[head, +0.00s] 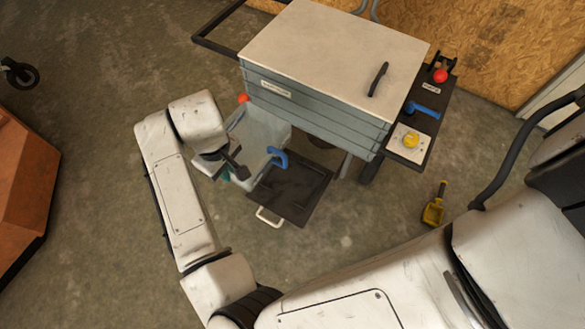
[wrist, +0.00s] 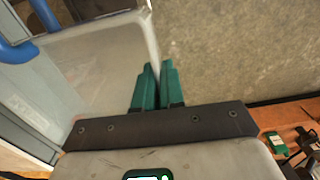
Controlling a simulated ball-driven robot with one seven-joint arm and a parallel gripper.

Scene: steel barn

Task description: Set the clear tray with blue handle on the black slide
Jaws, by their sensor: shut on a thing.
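The clear tray (head: 258,130) with its blue handle (head: 277,157) is at the front left of the grey cabinet. In the wrist view, the clear tray (wrist: 105,65) fills the upper left, with part of the blue handle (wrist: 14,52) at the edge. My gripper (head: 229,174) is at the tray's left side; its green fingers (wrist: 157,70) are close together on the tray's wall. The black slide (head: 305,188) sticks out below the cabinet, with a pale pull handle (head: 268,217). The tray overlaps the slide's left part in the head view; I cannot tell whether they touch.
The grey cabinet (head: 330,45) with a pale lid stands behind the slide. A side shelf at its right carries a red button (head: 440,76), a blue lever (head: 423,110) and a yellow button (head: 411,140). A yellow scoop (head: 434,208) lies on the floor. An orange bin (head: 25,185) stands far left.

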